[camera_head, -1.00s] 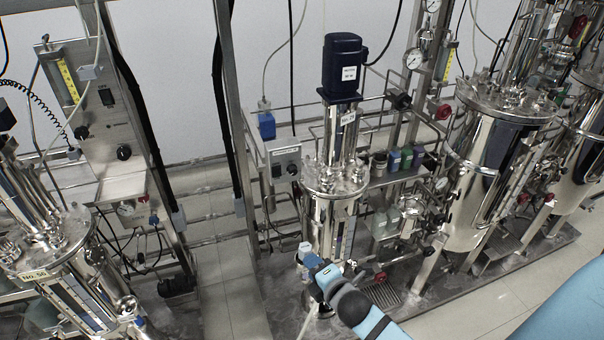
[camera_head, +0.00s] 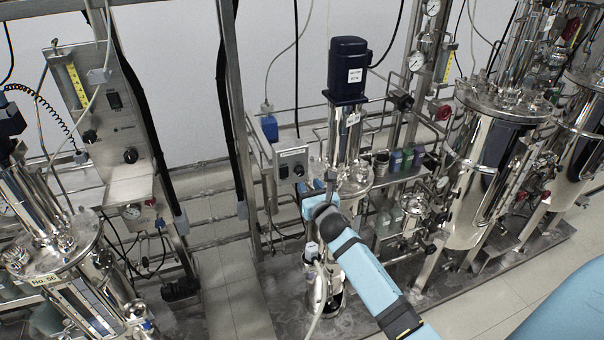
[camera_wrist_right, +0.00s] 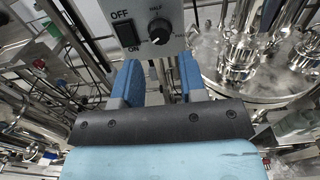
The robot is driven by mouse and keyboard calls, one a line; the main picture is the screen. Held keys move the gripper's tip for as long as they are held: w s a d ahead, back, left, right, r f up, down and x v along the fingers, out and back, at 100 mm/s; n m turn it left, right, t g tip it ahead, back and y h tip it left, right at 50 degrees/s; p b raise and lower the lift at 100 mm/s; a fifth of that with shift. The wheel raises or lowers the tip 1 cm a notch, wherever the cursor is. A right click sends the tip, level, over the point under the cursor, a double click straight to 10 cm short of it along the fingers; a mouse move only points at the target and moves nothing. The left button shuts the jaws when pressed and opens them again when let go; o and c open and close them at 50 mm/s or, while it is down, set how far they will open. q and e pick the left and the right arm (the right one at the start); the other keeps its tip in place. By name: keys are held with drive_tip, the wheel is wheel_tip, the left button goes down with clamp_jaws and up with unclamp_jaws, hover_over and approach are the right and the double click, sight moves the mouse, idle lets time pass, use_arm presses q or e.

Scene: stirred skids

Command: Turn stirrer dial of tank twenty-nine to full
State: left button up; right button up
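The stirrer dial (camera_wrist_right: 160,31) is a round black knob on a grey control box (camera_head: 290,158), beside an OFF/ON switch (camera_wrist_right: 127,34). My left gripper is out of view.
A steel tank tagged No.56 (camera_head: 62,262) stands at the left with its own panel (camera_head: 118,125). Another large tank (camera_head: 475,185) stands at the right. Steel frame posts (camera_head: 236,110), hoses and pipes surround the middle tank. Floor (camera_head: 232,300) shows between the skids.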

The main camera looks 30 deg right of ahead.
sight(301, 173)
drive_tip(key=x, duration=0.6)
drive_tip(key=shift+w+p, duration=0.15)
drive_tip(key=shift+p, duration=0.15)
drive_tip(key=shift+c, duration=0.2)
drive_tip(key=c, duration=0.6)
